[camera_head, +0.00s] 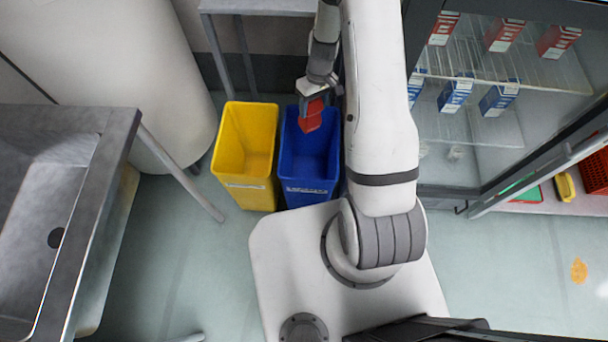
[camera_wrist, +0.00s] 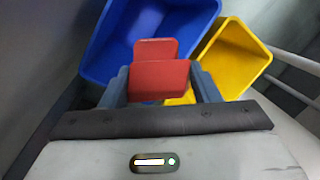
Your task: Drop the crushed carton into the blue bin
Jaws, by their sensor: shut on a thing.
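A red crushed carton (camera_head: 311,116) is held by my gripper (camera_head: 314,100) over the blue bin (camera_head: 309,188). In the wrist view the red carton (camera_wrist: 157,80) sits between the two fingers of my gripper (camera_wrist: 160,85), with the open blue bin (camera_wrist: 105,42) beyond and below it. The bin's floor is partly hidden by the carton and gripper. From the head view I cannot tell exactly how high the carton is above the bin's rim.
A yellow bin (camera_head: 246,190) stands directly left of the blue bin. A metal sink (camera_head: 110,150) is at the left. An open glass-door fridge (camera_head: 500,150) with several cartons is at the right. A metal table (camera_head: 258,6) stands behind the bins.

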